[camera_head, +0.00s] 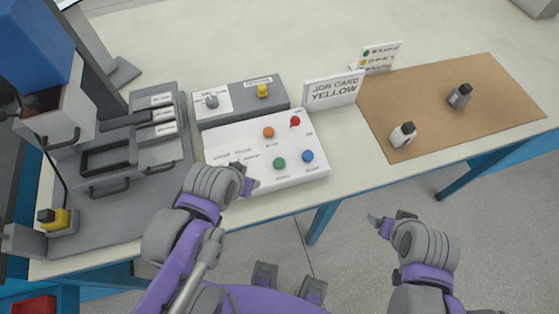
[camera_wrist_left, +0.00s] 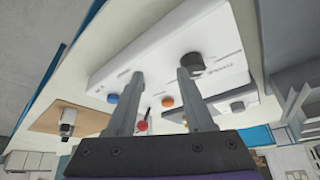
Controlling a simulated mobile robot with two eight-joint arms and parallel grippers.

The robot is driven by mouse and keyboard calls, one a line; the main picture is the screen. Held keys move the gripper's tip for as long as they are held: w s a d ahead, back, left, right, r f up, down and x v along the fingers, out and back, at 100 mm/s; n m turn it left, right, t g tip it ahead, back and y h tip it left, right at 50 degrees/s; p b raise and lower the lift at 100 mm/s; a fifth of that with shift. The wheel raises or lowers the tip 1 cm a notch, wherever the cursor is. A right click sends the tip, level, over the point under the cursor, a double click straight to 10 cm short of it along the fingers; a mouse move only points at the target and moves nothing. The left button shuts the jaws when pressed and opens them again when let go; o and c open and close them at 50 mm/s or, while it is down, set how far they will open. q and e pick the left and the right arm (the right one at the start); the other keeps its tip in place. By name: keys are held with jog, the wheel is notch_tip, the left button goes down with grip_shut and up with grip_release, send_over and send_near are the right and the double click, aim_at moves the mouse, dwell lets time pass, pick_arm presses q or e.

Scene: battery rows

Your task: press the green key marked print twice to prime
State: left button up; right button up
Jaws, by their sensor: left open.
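The green key (camera_head: 279,162) is a round button near the front edge of the white control panel (camera_head: 222,148). Its label is too small to read. Blue (camera_head: 307,156), orange (camera_head: 268,131) and red (camera_head: 295,121) keys sit around it. My left gripper (camera_head: 241,176) is open and empty over the panel's front left part, left of the green key and apart from it.
A grey box (camera_head: 227,103) with a knob and yellow switch stands behind the panel. A "JOB CARD YELLOW" sign (camera_head: 333,91) stands to its right. A grey machine (camera_head: 110,180) fills the left.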

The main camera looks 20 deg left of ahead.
pick_arm(q)
grip_shut()
dwell(1.4)
